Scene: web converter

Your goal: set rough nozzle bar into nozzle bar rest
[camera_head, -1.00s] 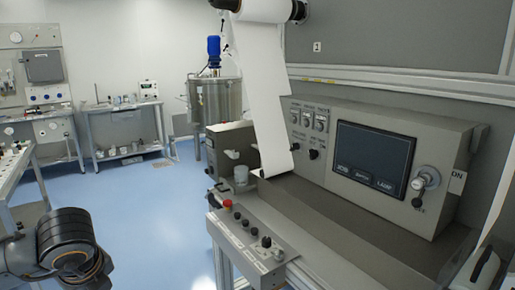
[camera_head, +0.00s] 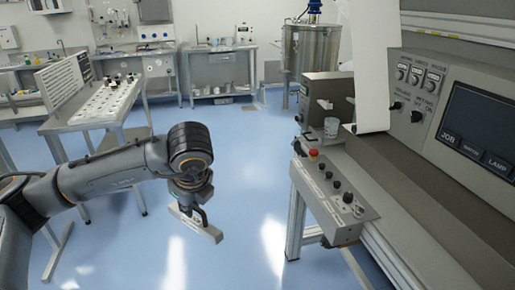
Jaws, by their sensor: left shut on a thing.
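My left gripper (camera_head: 201,217) comes in from the left on its dark arm and points down over the blue floor. It is shut on a light grey bar, which looks like the rough nozzle bar (camera_head: 184,217). The bar is held in the air, slanting down to the right, apart from the bench and the machine. I cannot make out which thing is the nozzle bar rest. My right gripper is not in view.
The grey converter machine (camera_head: 365,190) with its control panel (camera_head: 325,195) and white web (camera_head: 369,60) stands at right. A table with a perforated top (camera_head: 100,103) is at left. A steel tank (camera_head: 312,48) stands behind. The floor between is clear.

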